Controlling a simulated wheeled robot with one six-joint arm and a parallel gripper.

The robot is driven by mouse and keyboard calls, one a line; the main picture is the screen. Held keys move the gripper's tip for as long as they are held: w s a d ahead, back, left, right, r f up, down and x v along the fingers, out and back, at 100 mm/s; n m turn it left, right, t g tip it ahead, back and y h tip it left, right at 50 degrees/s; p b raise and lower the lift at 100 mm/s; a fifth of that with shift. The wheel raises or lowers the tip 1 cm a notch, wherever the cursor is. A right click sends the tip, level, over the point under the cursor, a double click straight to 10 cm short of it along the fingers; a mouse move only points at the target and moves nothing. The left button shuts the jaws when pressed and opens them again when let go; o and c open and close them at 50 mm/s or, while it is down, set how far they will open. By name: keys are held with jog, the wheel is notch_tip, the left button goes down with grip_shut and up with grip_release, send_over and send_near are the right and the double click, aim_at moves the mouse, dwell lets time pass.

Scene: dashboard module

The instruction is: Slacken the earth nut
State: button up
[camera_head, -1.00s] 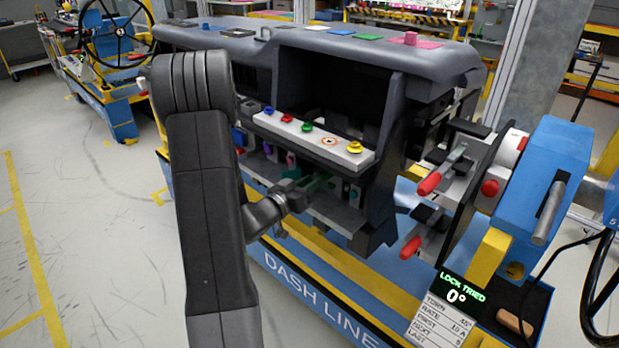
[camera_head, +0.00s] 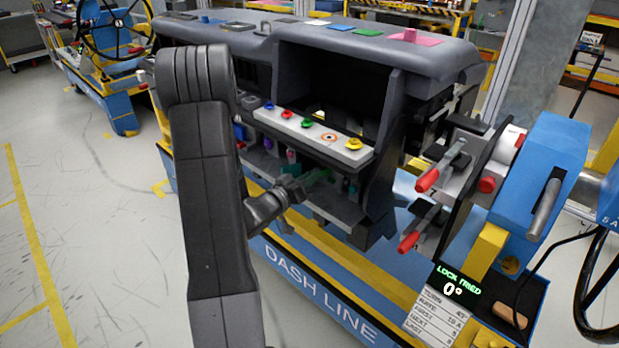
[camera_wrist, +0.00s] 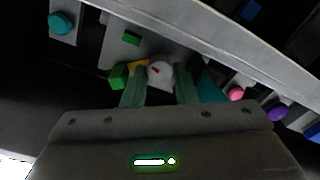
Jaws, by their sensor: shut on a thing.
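In the wrist view a pale round nut (camera_wrist: 160,73) with a small red mark sits between my two greenish fingertips. A green piece (camera_wrist: 118,76) and a yellow-orange piece (camera_wrist: 139,67) lie just left of it, in earth-wire colours, so I take it for the earth nut. My gripper (camera_wrist: 160,78) is shut on it. In the head view my gripper (camera_head: 318,178) reaches under the dashboard, into the recess below the button strip; the nut is too small and shaded to make out there.
The white strip (camera_head: 290,128) with coloured buttons is above my gripper. Coloured knobs (camera_wrist: 277,112) sit nearby to the right in the wrist view. Red-handled clamps (camera_head: 428,180) and a blue unit (camera_head: 540,190) stand right. A display (camera_head: 458,284) reads "LOCK TRIED 0°". Open floor lies left.

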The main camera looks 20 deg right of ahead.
jog(key=o, duration=1)
